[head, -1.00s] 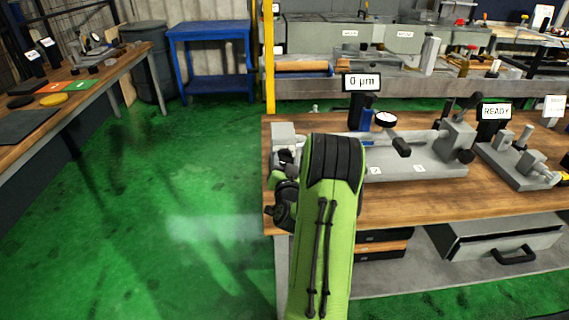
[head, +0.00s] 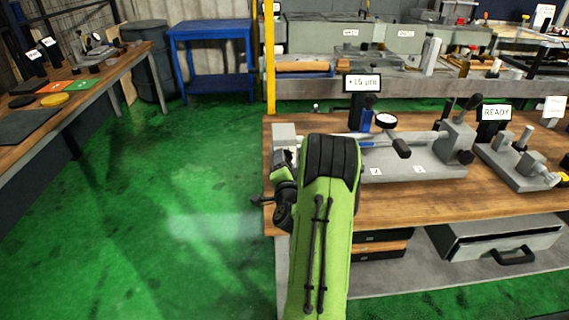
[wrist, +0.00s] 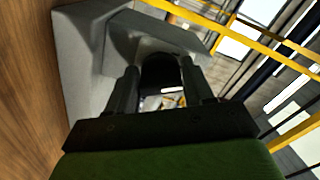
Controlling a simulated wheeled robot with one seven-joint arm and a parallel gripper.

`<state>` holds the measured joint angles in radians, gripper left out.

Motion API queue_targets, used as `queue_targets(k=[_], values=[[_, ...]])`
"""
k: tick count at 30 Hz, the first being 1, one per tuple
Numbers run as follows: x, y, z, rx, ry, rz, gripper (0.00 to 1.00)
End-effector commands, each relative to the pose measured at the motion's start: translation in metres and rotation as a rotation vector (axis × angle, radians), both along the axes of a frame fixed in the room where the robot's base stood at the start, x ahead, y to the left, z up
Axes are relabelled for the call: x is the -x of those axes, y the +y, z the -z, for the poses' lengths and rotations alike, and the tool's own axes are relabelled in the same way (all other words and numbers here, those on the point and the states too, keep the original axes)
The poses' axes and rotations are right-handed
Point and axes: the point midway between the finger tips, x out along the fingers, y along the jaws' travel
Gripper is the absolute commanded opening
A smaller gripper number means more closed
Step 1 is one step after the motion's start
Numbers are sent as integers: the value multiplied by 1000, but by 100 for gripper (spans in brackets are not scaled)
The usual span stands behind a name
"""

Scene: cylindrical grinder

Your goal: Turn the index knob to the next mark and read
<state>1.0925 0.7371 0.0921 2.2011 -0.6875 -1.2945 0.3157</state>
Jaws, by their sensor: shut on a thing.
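A dark rounded knob (wrist: 160,69) shows in the wrist view against a grey block (wrist: 160,35). My gripper (wrist: 159,76) has one finger on each side of it and is shut on it. Any index marks are hidden. In the head view, my green arm hides most of the knob end of the grey bench fixture (head: 425,165). Above the fixture, a small display (head: 362,83) reads about "+15 µm"; its last digit is blurred. A round dial gauge (head: 386,121) stands below the display; its needle is too small to read.
A yellow post (head: 269,60) rises behind. The green floor to the left is clear.

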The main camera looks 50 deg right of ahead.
Motion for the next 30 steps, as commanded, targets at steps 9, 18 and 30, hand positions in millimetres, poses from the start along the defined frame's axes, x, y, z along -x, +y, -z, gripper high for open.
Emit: queue_targets(k=[9,18,30], values=[[0,0,0,-76,-84,2,21],[1,0,0,-89,-99,1,21],[0,0,0,-88,-97,1,73]])
